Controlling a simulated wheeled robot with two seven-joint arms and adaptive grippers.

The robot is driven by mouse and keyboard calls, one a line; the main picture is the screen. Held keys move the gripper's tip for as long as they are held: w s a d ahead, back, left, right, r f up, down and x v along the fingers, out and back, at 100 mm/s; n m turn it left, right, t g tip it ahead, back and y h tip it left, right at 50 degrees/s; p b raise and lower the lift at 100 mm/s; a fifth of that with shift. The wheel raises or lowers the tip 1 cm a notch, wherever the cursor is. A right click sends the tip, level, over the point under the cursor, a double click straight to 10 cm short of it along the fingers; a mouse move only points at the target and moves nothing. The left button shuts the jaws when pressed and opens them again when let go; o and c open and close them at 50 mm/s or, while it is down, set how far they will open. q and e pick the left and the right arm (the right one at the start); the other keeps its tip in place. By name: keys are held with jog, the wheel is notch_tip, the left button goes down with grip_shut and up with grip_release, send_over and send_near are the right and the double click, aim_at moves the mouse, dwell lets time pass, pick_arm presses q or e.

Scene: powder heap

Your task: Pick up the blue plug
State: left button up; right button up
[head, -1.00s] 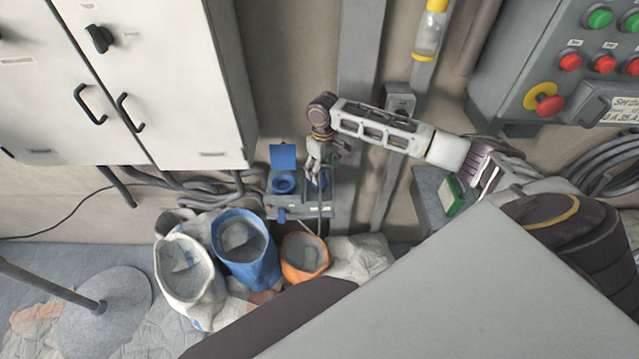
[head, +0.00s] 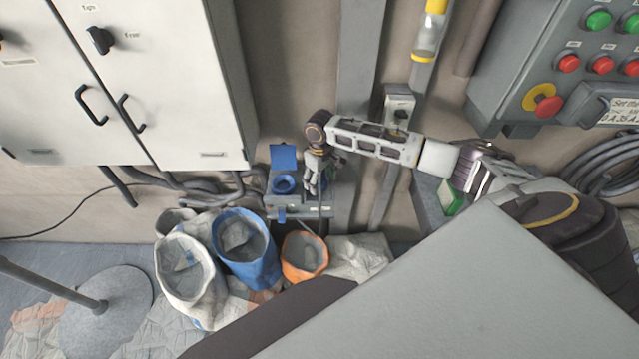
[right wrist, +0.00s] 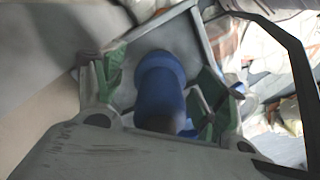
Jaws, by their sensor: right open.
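The blue plug (right wrist: 160,82) shows in the right wrist view, between the two green-padded fingers of my right gripper (right wrist: 158,92). The fingers are spread, with the plug between them; I cannot tell whether either pad touches it. In the head view my right gripper (head: 316,180) is over the right part of a grey socket box (head: 300,212) low on the wall and mostly hides the plug there. A blue socket with its lid raised (head: 284,184) is just left of the gripper. My left gripper is not in view.
Below the box stand a white sack (head: 185,268), a blue sack (head: 245,250) and an orange sack (head: 305,256). A white cabinet (head: 190,80) is at left. A vertical grey channel (head: 360,60) runs behind my arm. A control panel (head: 555,70) is at upper right.

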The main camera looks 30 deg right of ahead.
jog(key=c, duration=1.1)
jog(key=shift+c, duration=0.2)
jog(key=shift+r, duration=5.05)
